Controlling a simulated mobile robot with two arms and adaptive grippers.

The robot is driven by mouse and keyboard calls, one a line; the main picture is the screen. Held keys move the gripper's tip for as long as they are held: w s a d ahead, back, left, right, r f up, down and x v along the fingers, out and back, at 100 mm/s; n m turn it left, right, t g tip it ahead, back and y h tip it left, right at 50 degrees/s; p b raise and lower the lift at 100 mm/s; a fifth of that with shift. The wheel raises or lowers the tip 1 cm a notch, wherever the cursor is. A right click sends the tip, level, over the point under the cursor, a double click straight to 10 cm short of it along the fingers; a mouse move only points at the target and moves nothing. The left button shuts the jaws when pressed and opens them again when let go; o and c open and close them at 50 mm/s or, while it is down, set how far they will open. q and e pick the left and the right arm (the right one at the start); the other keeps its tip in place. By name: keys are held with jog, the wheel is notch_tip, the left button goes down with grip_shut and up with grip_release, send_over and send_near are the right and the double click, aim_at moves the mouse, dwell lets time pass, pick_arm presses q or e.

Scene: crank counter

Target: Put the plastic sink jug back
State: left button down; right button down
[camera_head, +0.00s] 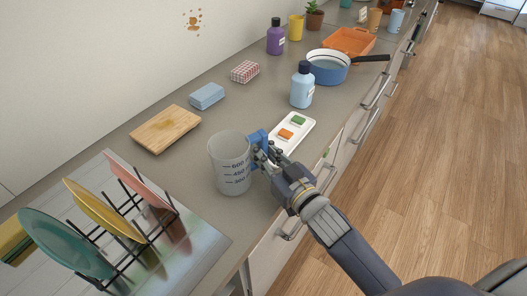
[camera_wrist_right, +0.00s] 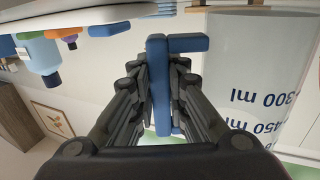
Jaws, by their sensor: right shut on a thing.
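The plastic jug (camera_head: 230,165) is clear grey with dark volume marks and a blue handle (camera_head: 257,140). It is upright over the counter (camera_head: 190,172), to the right of the dish rack; I cannot tell if its base touches the counter. My right gripper (camera_head: 268,157) is shut on the blue handle at the jug's right side. In the right wrist view the handle (camera_wrist_right: 160,90) stands between the fingers of the gripper (camera_wrist_right: 160,75). The jug's wall (camera_wrist_right: 262,60) with upside-down marks shows at the right there. My left gripper is not in view.
A black dish rack (camera_head: 128,208) with several plates stands at the lower left.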

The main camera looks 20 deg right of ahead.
jog(key=shift+f, duration=0.2)
jog(key=shift+f, duration=0.2)
jog(key=c, duration=1.6)
grip_release()
jog(key=shift+r, duration=0.2)
jog(key=shift+b+v, duration=1.05)
jog(key=shift+v, duration=4.95)
